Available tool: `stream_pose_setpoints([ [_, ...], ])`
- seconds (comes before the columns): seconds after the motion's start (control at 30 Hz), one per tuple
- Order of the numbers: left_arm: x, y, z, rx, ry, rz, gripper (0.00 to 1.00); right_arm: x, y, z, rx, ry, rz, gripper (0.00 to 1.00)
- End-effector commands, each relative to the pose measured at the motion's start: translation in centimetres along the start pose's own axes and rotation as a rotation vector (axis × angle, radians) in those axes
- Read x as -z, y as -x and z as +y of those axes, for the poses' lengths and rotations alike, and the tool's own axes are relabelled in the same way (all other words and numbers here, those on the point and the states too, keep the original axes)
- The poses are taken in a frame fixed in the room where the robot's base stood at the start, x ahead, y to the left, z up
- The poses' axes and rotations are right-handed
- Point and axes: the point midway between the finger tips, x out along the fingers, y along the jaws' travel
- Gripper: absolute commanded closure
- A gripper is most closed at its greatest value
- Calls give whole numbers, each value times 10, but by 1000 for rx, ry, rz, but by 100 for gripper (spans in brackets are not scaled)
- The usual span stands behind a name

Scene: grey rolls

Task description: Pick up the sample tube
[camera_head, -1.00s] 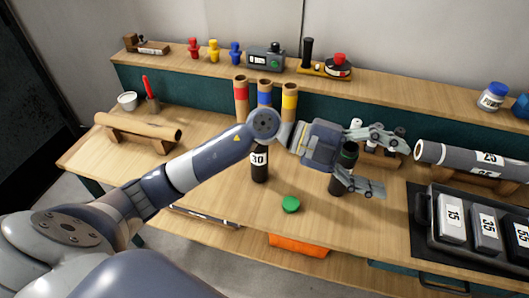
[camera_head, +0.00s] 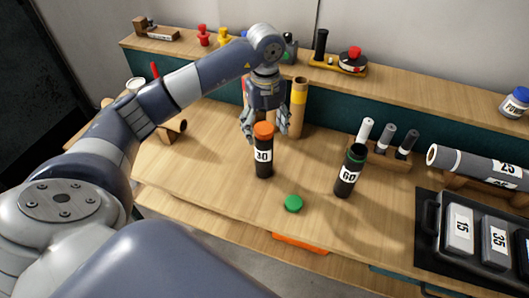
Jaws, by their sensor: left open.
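A black tube labelled 30 (camera_head: 263,160) with an orange top stands upright on the wooden table. A black tube labelled 60 (camera_head: 347,180) with a dark green rim stands to its right. Three small slim tubes, white, grey and dark (camera_head: 386,138), stand in a wooden rack. I cannot tell which is the sample tube. My left gripper (camera_head: 266,131) points down, open, its fingers showing on both sides of the orange top. I cannot tell whether they are around it or behind it. My right gripper is not in view.
A green cap (camera_head: 293,203) lies on the table in front of the tubes. A tall tan roll with a yellow band (camera_head: 298,108) stands just behind my gripper. A grey roll (camera_head: 480,165) and a black tray (camera_head: 433,218) with labelled blocks are at the right.

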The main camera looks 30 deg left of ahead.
Motion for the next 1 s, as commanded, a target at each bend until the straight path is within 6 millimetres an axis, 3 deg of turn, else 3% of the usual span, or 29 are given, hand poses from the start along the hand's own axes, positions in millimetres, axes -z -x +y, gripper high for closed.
stream_pose_setpoints([
  [0.27, -2, -22, 0, -3, -1, 4, 30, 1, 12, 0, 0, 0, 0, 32],
  [0.53, -7, -60, -1, 0, -3, 4, 30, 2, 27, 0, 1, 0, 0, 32],
  [0.8, -8, -66, -1, 2, -4, 2, 30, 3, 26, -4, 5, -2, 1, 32],
  [0.83, -8, -66, -1, 2, -4, 2, 33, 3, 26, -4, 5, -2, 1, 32],
  [1.0, -8, -66, -1, 2, -4, 2, 71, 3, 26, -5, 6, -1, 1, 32],
])
